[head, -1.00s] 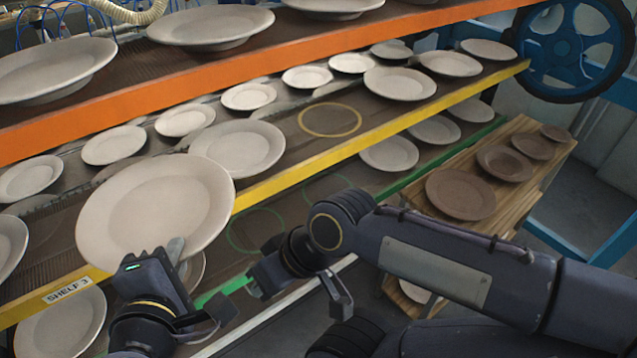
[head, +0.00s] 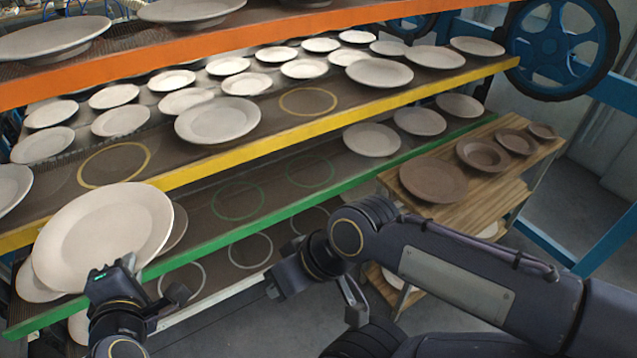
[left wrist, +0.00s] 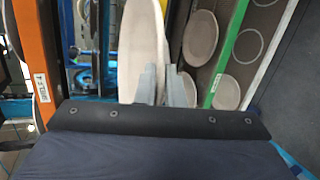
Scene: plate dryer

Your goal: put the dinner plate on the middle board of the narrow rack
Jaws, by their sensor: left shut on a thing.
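The dinner plate (head: 100,228) is large and pale, tilted with its face to the head camera. My left gripper (head: 122,268) is shut on its lower right rim and holds it in front of the yellow- and green-edged shelves. In the left wrist view the plate (left wrist: 142,45) shows nearly edge-on at the grey fingers (left wrist: 160,85). The narrow rack (head: 545,150) stands at the right, with wooden boards and several brown plates on top. Its middle board is mostly hidden under the top one. My right gripper (head: 282,285) is low in the middle, left of the rack; its fingers are not clear.
The wide rack has orange (head: 190,56), yellow (head: 300,134) and green (head: 255,220) shelf edges with many pale plates and painted empty rings. A blue wheel (head: 563,45) is at the top right. Open floor (head: 235,325) lies before the wide rack. My right arm crosses before the narrow rack.

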